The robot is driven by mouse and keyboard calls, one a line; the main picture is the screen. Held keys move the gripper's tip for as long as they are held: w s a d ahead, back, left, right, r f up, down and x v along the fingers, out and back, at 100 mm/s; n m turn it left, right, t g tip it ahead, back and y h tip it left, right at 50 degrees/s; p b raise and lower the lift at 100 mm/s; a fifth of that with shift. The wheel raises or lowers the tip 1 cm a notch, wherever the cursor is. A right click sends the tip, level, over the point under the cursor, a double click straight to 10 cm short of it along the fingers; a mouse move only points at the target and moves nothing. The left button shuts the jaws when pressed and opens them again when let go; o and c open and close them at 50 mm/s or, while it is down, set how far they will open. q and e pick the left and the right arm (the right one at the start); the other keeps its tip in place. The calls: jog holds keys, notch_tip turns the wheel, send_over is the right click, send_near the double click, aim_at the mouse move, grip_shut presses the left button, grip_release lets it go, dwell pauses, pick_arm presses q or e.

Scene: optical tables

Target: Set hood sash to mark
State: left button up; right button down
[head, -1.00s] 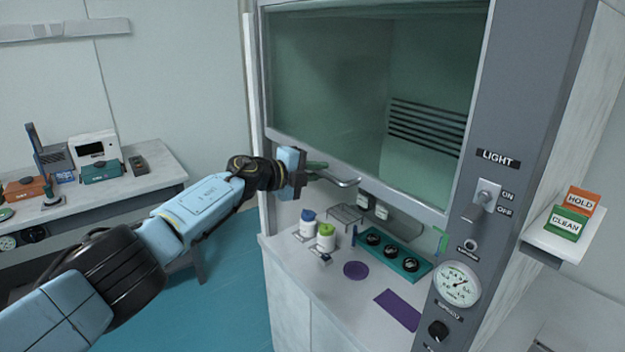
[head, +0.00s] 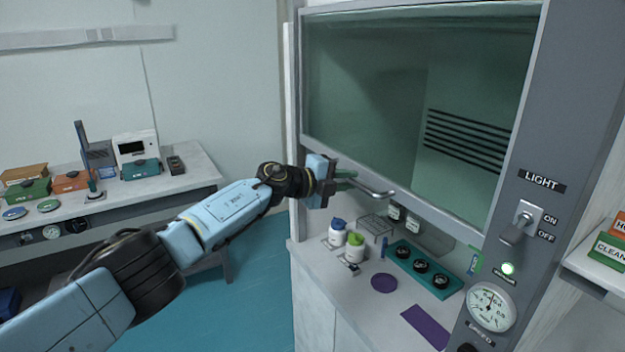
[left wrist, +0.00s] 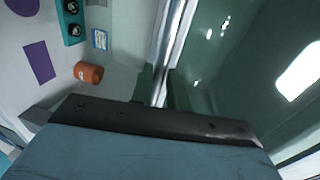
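The hood sash (head: 420,110) is a greenish glass pane in a grey frame, raised partway above the worktop. A silver handle (head: 378,191) sticks out at its lower edge. My left gripper (head: 347,182) is at this handle, its dark green fingers on either side of the bar. In the left wrist view, the bar runs between the fingertips (left wrist: 161,88), which look closed against it. A green mark with a small blue label (head: 473,261) is on the right side of the hood opening, below the sash edge. My right gripper is out of view.
A light switch (head: 521,222), lit green lamp (head: 508,268) and gauge (head: 491,307) are on the right post. A side bench (head: 190,185) stands left.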

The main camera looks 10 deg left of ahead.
pick_arm(q)
jog(key=shift+s+a+r, duration=0.1)
jog(key=shift+s+a, duration=0.3)
jog(key=p+v, duration=0.1)
jog(key=v, duration=0.9)
jog(key=shift+s+a, duration=0.2)
jog(key=shift+s, duration=0.1)
